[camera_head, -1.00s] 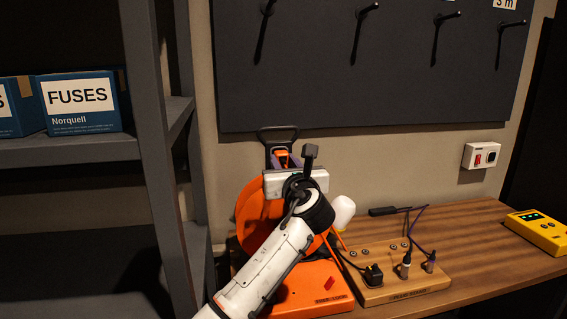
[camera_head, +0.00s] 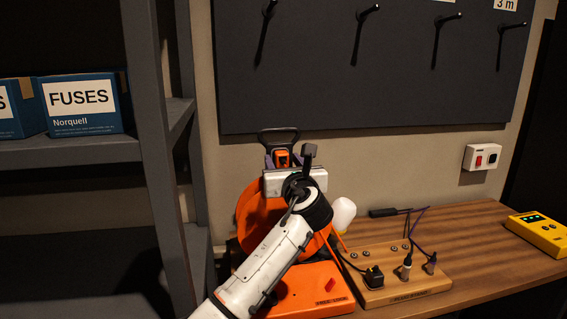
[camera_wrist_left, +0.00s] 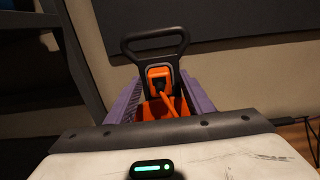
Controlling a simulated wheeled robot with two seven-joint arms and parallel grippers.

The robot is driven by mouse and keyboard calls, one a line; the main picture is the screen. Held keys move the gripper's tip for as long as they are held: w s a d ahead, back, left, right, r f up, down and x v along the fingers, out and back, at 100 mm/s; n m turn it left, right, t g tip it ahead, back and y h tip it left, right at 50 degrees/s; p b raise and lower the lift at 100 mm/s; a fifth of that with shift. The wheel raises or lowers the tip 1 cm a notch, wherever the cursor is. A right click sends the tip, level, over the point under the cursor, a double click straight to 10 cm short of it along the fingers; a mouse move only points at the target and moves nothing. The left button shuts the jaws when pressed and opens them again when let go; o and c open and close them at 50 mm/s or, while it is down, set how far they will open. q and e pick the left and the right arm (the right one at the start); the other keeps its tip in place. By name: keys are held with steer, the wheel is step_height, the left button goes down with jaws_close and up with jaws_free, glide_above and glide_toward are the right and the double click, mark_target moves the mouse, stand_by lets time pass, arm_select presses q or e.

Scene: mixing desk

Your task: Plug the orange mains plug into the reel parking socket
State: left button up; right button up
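The orange mains plug (camera_wrist_left: 160,79) sits within the grey surround of the parking socket (camera_wrist_left: 144,65), under the reel's black handle (camera_wrist_left: 153,37). How deep it sits I cannot tell. Its orange cable comes toward the wrist camera. The plug also shows in the head view (camera_head: 282,158), above my wrist. My left gripper (camera_wrist_left: 160,95) is open, with one purple finger on each side of the plug and visible gaps between. The orange reel (camera_head: 255,212) stands behind my left arm, which hides much of it. My right gripper is not in view.
A wooden socket board (camera_head: 400,289) with dark plugs and cables lies right of the reel. A yellow box (camera_head: 539,232) is at the desk's right end. A grey shelf post (camera_head: 160,150) stands close on the left, and a hook board (camera_head: 360,80) hangs behind.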

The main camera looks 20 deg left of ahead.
arm_select(q)
steer(key=b+v, duration=0.1)
steer(key=v, duration=0.9)
steer(key=shift+s, duration=0.15)
steer(key=shift+d+f, duration=0.1)
